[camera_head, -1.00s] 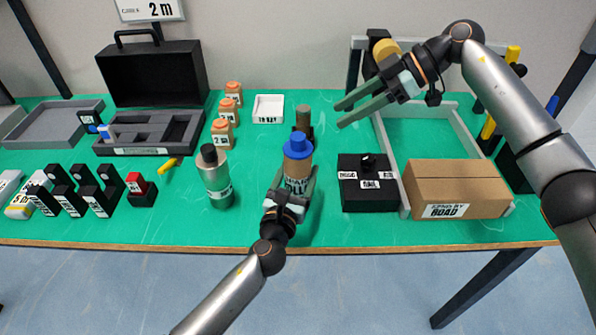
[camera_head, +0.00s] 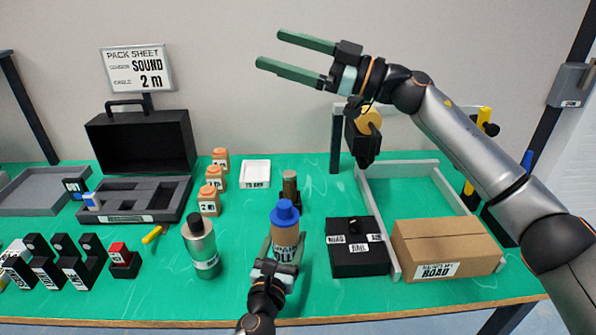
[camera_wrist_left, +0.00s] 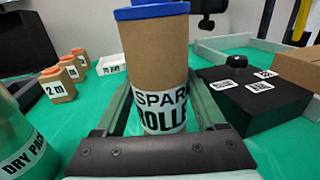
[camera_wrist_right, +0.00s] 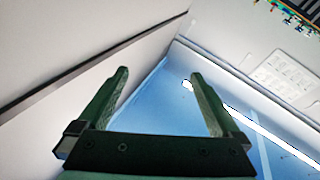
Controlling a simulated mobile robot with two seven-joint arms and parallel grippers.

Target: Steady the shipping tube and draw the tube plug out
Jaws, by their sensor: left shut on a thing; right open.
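The shipping tube (camera_head: 287,238) is a brown cardboard cylinder with a white label, standing upright near the table's front middle. The blue tube plug (camera_head: 285,212) sits in its top end. In the left wrist view the tube (camera_wrist_left: 156,60) stands between my left fingers, with the plug's rim (camera_wrist_left: 152,11) at the top edge of the picture. My left gripper (camera_head: 284,250) is shut on the tube, low on its body. My right gripper (camera_head: 290,58) is open and empty, high above the table and well above the plug. The right wrist view shows its fingers (camera_wrist_right: 155,88) apart with nothing between.
A black box (camera_head: 357,262) and a cardboard carton (camera_head: 447,247) stand to the right. A white tray (camera_head: 256,173) lies behind. Several orange-topped jars (camera_head: 208,202) stand back left.

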